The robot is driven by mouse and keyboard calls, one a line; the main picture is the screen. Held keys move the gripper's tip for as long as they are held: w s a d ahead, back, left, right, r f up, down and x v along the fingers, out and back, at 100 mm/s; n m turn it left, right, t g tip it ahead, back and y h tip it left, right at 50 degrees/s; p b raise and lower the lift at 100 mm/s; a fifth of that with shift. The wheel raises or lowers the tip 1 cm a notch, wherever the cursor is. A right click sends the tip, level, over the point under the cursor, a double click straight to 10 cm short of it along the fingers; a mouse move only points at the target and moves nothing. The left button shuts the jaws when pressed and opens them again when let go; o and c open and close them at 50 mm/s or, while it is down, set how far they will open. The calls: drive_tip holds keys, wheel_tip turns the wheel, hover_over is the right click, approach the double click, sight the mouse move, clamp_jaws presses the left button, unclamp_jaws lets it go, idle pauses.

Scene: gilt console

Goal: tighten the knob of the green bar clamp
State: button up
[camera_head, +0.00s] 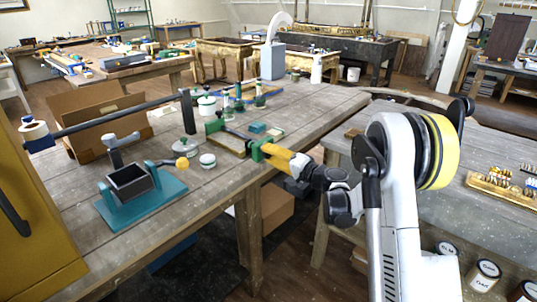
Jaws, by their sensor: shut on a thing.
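The green bar clamp (257,149) sits at the table's right edge in the head view. Its other green jaw (214,127) is further left, with a flat wooden piece (229,144) beside it, between the jaws. A yellow knob or handle (278,158) sticks out from the near green jaw, past the table edge. My gripper (300,166) reaches in from the right and is shut on the outer end of this yellow part. Its dark fingers hide that end, and the exact finger contact is too small to see.
A teal vise (165,199) with a yellow ball knob stands on the near table. White lidded pots (206,104), small green-topped bottles and a teal block (258,128) lie close to the clamp. An open cardboard box (100,105) stands behind. Another grey table (425,200) is at right.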

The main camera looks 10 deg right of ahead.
drive_tip(key=shift+f, duration=0.1)
idle(0.4)
drive_tip(key=o, duration=1.2)
drive_tip(key=shift+d, duration=0.1)
drive_tip(key=v, duration=1.2)
drive_tip(key=shift+s, duration=0.1)
